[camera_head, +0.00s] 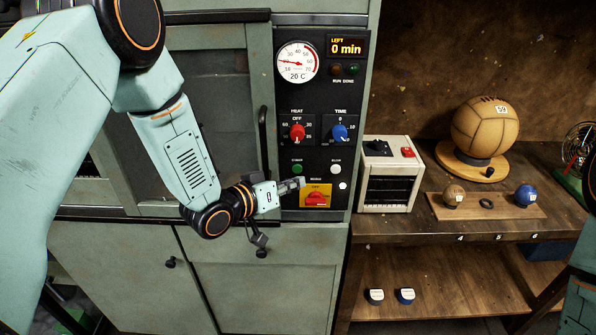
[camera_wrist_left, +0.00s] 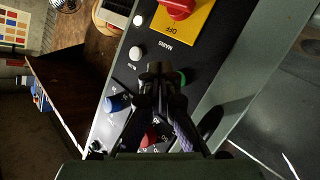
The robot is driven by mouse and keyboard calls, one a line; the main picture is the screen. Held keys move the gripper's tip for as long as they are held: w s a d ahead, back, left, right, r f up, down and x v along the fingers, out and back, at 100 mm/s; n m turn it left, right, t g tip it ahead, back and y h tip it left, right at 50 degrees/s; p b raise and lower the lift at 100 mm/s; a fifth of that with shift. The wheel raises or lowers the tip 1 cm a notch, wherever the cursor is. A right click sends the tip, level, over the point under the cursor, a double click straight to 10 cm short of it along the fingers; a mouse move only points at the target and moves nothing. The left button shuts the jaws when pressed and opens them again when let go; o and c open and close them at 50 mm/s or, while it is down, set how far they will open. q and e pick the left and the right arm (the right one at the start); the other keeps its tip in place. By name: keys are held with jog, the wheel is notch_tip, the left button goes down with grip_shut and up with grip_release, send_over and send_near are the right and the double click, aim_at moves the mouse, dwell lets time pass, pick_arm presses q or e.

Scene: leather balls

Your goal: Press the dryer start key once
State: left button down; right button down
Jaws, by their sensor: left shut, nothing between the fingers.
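The dryer's black control panel (camera_head: 318,90) fills the middle of the head view. The green start key (camera_head: 297,169) sits low on its left side, below the red heat knob (camera_head: 297,132). My left gripper (camera_head: 298,184) is shut and empty, its tips just below the green key. In the left wrist view the shut fingertips (camera_wrist_left: 160,70) partly cover the green key (camera_wrist_left: 182,77); I cannot tell whether they touch it. The display (camera_head: 347,47) reads 0 min. My right gripper is out of view.
The blue time knob (camera_head: 340,132) and a white button (camera_head: 336,169) are right of the key. The red main switch (camera_head: 316,198) on its yellow plate, marked OFF, is just below. A bench (camera_head: 400,228) with a small oven-like box (camera_head: 388,175) and leather balls stands right.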

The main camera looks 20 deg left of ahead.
pick_arm(q)
jog(key=shift+w+a, duration=0.1)
jog(key=shift+w, duration=0.45)
dwell(0.6)
jog(key=shift+a, duration=0.25)
jog(key=shift+d, duration=0.2)
jog(key=shift+w+a+r, duration=0.1)
jog(key=shift+w, duration=0.25)
